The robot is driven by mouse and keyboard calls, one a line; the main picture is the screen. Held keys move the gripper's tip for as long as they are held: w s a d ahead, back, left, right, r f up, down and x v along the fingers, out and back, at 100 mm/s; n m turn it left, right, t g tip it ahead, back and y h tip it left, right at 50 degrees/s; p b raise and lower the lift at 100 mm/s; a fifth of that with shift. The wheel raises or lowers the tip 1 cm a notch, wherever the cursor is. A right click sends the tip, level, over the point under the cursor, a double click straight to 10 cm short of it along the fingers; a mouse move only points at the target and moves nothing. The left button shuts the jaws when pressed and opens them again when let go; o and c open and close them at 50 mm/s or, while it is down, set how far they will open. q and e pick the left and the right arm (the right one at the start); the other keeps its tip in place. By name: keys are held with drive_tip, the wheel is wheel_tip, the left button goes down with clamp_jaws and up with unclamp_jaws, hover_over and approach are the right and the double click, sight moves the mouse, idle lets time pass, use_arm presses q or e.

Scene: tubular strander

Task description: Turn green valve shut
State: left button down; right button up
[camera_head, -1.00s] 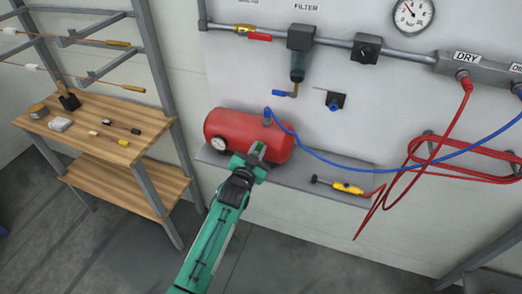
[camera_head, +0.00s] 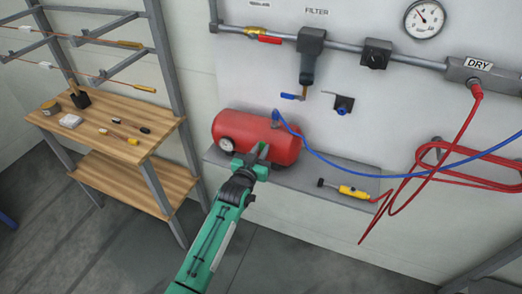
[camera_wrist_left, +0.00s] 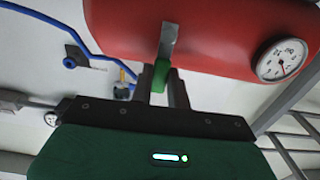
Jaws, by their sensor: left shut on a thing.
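The red air tank (camera_head: 285,150) lies on a grey shelf against the wall panel, and its red body fills the top of the left wrist view (camera_wrist_left: 225,30). My left gripper (camera_head: 262,150) is at the tank's front. In the left wrist view, the fingers of my left gripper (camera_wrist_left: 160,90) are closed around the green valve handle (camera_wrist_left: 160,74). A grey metal lever part (camera_wrist_left: 168,40) runs from the green handle across the tank. In the head view the fingers mostly hide the handle. My right gripper is not in view.
A round gauge (camera_head: 226,145) sits on the tank's left end. A blue hose (camera_head: 330,164) leaves its top and runs right. A wooden bench (camera_head: 105,130) stands at the left.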

use_arm(q)
drive_tip(key=shift+f, duration=0.15)
drive_tip(key=c, duration=1.3)
unclamp_jaws()
drive_tip(key=shift+c, duration=0.2)
drive_tip(key=shift+s, duration=0.1)
drive_tip(key=b+v, duration=0.3)
drive_tip(key=v, duration=1)
drive_tip(key=shift+s+a, duration=0.2)
drive_tip(key=shift+s, duration=0.1)
